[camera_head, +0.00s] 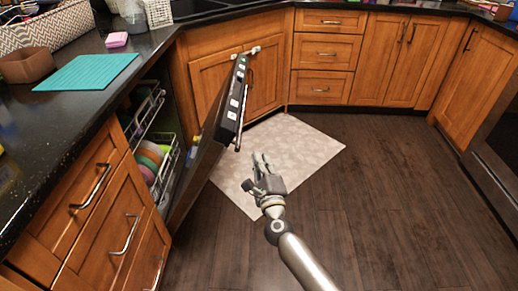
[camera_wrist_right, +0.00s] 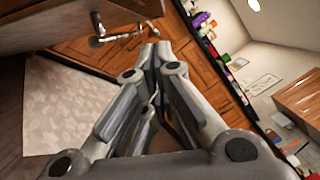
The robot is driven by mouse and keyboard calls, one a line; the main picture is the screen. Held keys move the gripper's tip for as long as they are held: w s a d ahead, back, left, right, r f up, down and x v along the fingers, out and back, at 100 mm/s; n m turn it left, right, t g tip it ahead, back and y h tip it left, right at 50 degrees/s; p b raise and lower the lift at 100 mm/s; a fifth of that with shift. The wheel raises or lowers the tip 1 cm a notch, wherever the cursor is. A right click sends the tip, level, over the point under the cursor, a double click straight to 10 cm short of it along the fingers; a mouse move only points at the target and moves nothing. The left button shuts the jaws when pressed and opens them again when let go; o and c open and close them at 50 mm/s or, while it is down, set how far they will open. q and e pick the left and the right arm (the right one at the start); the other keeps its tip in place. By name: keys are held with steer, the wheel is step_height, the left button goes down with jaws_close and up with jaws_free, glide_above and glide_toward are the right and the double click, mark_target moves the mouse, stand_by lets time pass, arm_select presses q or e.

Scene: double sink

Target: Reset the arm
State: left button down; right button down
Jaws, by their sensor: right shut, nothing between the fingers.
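My right arm (camera_head: 303,262) comes in from the bottom of the head view. My right gripper (camera_head: 261,160) is above the floor mat, to the right of the half-open dishwasher door (camera_head: 232,105). Its fingers are shut and empty; they also show closed together in the right wrist view (camera_wrist_right: 156,48). In the head view there is a gap between the fingers and the door. My left gripper is not in view.
The dishwasher (camera_head: 157,135) stands open with dishes in its rack. A light patterned mat (camera_head: 305,150) lies on the dark wood floor (camera_head: 375,190), which is clear at right. Wooden cabinets (camera_head: 327,52) line the back. A teal mat (camera_head: 88,72) lies on the black counter.

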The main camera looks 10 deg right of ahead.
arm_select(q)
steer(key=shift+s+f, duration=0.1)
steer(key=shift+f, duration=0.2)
arm_select(e)
steer(key=shift+s+f, duration=0.15)
steer(key=shift+s, duration=0.65)
